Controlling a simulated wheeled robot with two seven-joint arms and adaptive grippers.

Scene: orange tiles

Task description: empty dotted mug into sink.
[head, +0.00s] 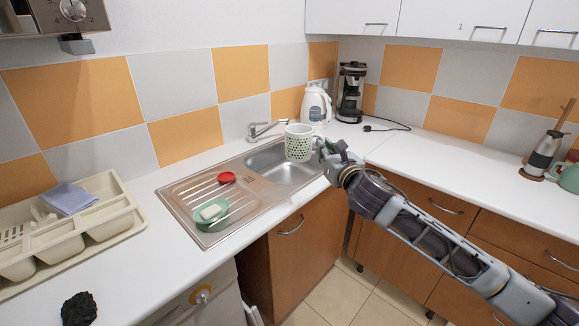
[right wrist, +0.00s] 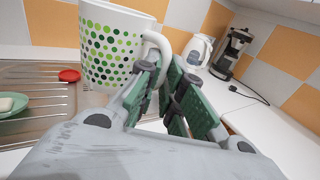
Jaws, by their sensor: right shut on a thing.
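The white mug with green dots (head: 298,143) is held upright above the sink basin (head: 284,172) in the head view. My right gripper (head: 326,148) is shut on the mug's handle, at the mug's right side. In the right wrist view the mug (right wrist: 110,48) fills the upper left, and its handle sits at the green-padded fingers of the gripper (right wrist: 166,82). The inside of the mug is hidden, so I cannot tell its contents. My left gripper is not in view.
The steel drainboard (head: 180,190) holds a red lid (head: 227,177) and a green dish (head: 209,222) with a white block. The tap (head: 262,130) stands behind the basin. A kettle (head: 316,105) and coffee maker (head: 351,92) stand at the corner. The right counter's near part is clear.

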